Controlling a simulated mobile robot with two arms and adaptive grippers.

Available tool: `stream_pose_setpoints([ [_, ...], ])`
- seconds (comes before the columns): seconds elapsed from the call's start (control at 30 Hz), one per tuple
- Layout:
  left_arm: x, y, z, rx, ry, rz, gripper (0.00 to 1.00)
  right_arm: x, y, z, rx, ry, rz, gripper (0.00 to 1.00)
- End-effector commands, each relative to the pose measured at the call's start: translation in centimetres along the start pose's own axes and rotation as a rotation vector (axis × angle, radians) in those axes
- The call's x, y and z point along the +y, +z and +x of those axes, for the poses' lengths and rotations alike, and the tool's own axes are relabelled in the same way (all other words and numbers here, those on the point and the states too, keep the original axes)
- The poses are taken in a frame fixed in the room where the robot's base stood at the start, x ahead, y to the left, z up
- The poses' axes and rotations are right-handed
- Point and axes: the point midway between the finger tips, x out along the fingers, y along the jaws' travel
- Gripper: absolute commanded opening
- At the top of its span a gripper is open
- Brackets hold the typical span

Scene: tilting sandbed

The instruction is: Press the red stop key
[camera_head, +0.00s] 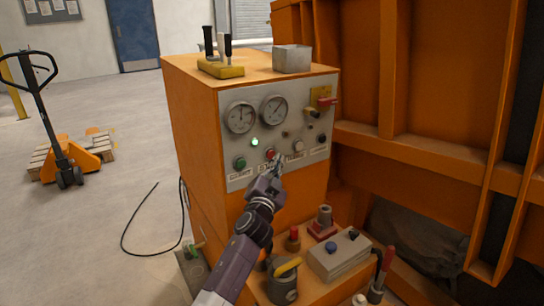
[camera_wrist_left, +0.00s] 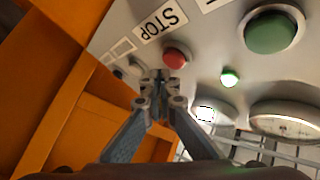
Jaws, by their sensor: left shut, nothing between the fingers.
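The red stop key (camera_head: 271,154) is a small round button low on the grey panel (camera_head: 302,88) of the orange cabinet. In the left wrist view the red stop key (camera_wrist_left: 174,58) sits beside a white label (camera_wrist_left: 160,21) reading STOP, upside down there. My left gripper (camera_head: 276,166) is shut and empty, with its fingertips close to the key. In the left wrist view the fingertips of the left gripper (camera_wrist_left: 161,80) show just below the key and overlap its edge slightly. I cannot tell whether they touch it. My right gripper is not in view.
A green button (camera_head: 239,163) lies left of the red key, with a lit green lamp (camera_head: 254,142) above. Two gauges (camera_head: 240,117) are higher. A black knob (camera_head: 321,138) is at the right. A lower ledge holds a grey control box (camera_head: 340,254) and several tools. Orange framework stands right.

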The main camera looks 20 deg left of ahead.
Motion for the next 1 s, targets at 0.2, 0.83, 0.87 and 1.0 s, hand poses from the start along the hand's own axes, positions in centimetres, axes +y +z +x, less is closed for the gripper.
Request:
stream_pose_setpoints([
  [0.2, -0.42, 0.38, 0.5, 0.0, -0.001, 0.002, 0.0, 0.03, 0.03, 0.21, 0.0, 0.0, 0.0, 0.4],
  [0.83, -0.59, 0.54, 0.73, 0.0, -0.001, 0.001, 0.0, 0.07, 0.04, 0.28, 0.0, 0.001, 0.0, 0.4],
  [0.87, -0.61, 0.56, 0.76, 0.0, -0.001, 0.001, 0.0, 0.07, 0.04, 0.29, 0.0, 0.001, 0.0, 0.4],
  [1.0, -0.7, 0.65, 0.88, 0.0, -0.001, 0.001, 0.0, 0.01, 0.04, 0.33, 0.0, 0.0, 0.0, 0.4],
])
